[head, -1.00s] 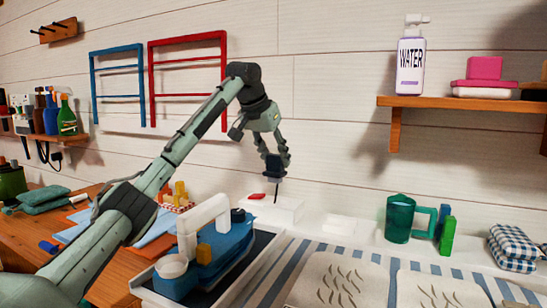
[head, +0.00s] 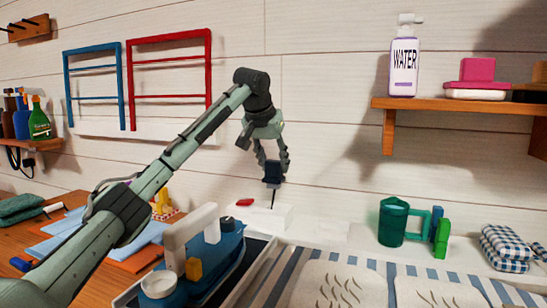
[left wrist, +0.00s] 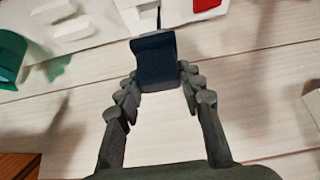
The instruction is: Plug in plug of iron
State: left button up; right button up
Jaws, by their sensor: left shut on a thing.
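My left gripper (head: 272,160) is shut on a small dark blue plug (head: 273,175), held in the air near the wall. In the left wrist view the plug (left wrist: 155,62) sits between the two fingertips. The plug is apart from the block. A second white block with slots (left wrist: 85,22) shows in the left wrist view. The blue iron (head: 222,248) with a white handle (head: 176,238) stands at lower left of the gripper. My right gripper is not in view.
A green mug (head: 393,222) and green blocks stand right of the white blocks. Blue and red racks (head: 168,38) hang on the wall. Striped cloth (head: 255,288) covers the front.

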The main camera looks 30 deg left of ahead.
aim_at(272, 178)
pick_arm(q)
jog(key=shift+f, duration=0.85)
jog(key=shift+a+f, duration=0.1)
jog(key=shift+f, duration=2.65)
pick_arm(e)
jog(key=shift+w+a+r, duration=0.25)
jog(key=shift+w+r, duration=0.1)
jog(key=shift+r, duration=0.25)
pick_arm(q)
jog(key=shift+f, duration=0.1)
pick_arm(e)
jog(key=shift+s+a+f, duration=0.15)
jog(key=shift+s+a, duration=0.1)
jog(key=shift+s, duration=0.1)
pick_arm(q)
jog(key=shift+f, duration=0.15)
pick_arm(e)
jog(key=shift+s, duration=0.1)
